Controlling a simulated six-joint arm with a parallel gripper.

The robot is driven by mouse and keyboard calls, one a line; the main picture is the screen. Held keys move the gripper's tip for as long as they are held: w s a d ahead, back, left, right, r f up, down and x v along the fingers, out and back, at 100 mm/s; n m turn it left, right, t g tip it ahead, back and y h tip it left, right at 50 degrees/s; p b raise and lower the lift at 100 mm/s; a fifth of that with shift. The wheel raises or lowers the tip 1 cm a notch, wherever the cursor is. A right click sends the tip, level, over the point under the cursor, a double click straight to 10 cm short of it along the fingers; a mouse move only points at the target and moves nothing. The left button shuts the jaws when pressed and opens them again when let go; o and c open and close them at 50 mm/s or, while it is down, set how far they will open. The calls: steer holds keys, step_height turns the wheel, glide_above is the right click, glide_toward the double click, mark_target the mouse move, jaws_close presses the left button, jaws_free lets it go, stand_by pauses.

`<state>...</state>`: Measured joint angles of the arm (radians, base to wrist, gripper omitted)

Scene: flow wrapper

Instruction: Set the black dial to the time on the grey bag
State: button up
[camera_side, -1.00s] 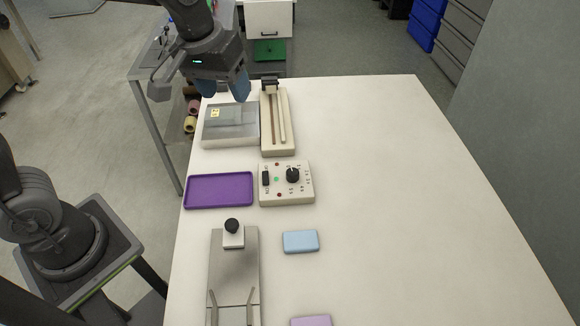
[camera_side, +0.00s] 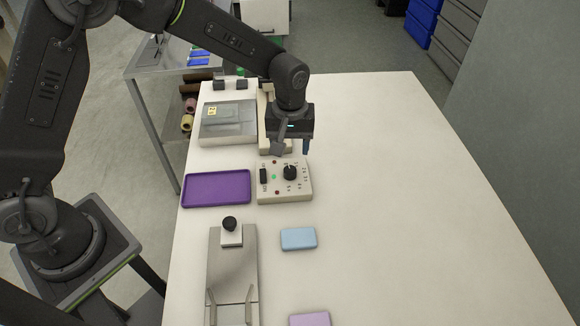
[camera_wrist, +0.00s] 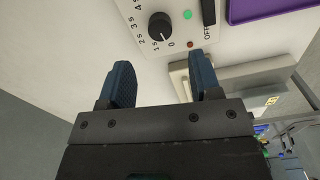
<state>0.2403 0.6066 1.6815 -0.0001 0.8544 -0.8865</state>
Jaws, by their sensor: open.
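The black dial (camera_side: 290,172) stands on a cream control box (camera_side: 270,193), ringed by numbers. In the wrist view the dial (camera_wrist: 160,27) has a white mark that appears to point toward the 0. The grey bag (camera_side: 222,116) lies on a grey flat-topped unit (camera_side: 210,137) at the back left. Its yellow label (camera_side: 211,111) is too small to read. My gripper (camera_side: 292,148) is open and empty, just behind and above the dial. In the wrist view its fingers (camera_wrist: 163,68) are apart, with the dial ahead of them and not between them.
A black switch (camera_side: 263,176), green light (camera_side: 273,177) and red lights share the box. A purple tray (camera_side: 216,188) is left of it. A blue block (camera_side: 298,239), lilac block (camera_side: 310,320) and metal fixture (camera_side: 233,270) are in front. The table's right side is clear.

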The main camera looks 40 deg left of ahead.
mark_target(290, 170)
step_height(290, 170, down, 8)
steer(key=shift+r, duration=0.1)
stand_by(0.4)
steer(key=c, duration=0.9)
